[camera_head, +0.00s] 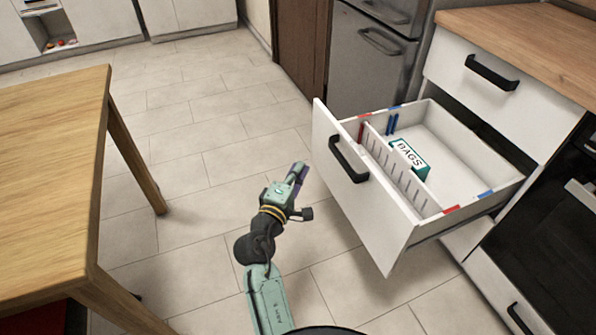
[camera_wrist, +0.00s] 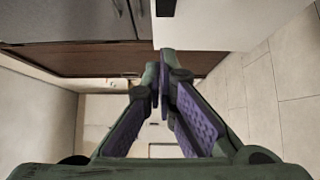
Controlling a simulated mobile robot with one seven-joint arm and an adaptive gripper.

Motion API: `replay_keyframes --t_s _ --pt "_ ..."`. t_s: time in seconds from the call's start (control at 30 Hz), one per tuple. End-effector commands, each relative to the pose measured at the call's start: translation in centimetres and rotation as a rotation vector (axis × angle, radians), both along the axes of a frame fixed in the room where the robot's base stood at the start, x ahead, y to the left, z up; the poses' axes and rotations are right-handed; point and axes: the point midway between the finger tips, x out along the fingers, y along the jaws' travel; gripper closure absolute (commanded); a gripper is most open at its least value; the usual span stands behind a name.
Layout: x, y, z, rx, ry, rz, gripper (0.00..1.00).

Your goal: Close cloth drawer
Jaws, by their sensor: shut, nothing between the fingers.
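The white drawer (camera_head: 365,190) stands pulled well out of the cabinet at the right of the head view. Its front has a black handle (camera_head: 348,160). Inside are a slotted white divider (camera_head: 395,172), a box marked BAGS (camera_head: 408,157) and small blue and red pieces. No cloth can be made out in it. My gripper (camera_head: 300,168) is shut and empty, left of the drawer front and apart from it. In the wrist view the fingertips (camera_wrist: 160,88) are together, and a white panel (camera_wrist: 225,25), seemingly the drawer front, shows beyond them.
A wooden table (camera_head: 55,150) stands at the left. A closed drawer with a black handle (camera_head: 492,72) is above the open one, under a wooden worktop (camera_head: 535,35). A dark oven (camera_head: 545,220) is at the right, a grey fridge (camera_head: 370,75) behind. Tiled floor (camera_head: 200,170) is clear between.

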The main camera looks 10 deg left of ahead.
Motion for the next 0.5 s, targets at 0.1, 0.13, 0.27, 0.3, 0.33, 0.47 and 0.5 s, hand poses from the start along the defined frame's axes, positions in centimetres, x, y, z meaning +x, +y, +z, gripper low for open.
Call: replay_keyframes --t_s 0.1,0.13,0.27,0.3,0.33,0.47,0.5 --pt "2.8 -0.5 0.4 0.001 -0.002 -0.002 1.00" --pt "3.4 -0.6 0.4 0.001 -0.002 -0.002 1.00" --pt "6.0 -1.0 0.4 0.003 -0.002 -0.002 1.00" --pt "6.5 -1.5 0.3 0.002 0.001 -0.003 1.00" --pt "6.7 -1.9 0.3 0.002 0.001 -0.002 1.00" --pt "7.7 -3.3 0.2 0.003 0.001 -0.001 1.00" --pt "7.9 -3.6 0.2 0.003 0.001 0.000 1.00"
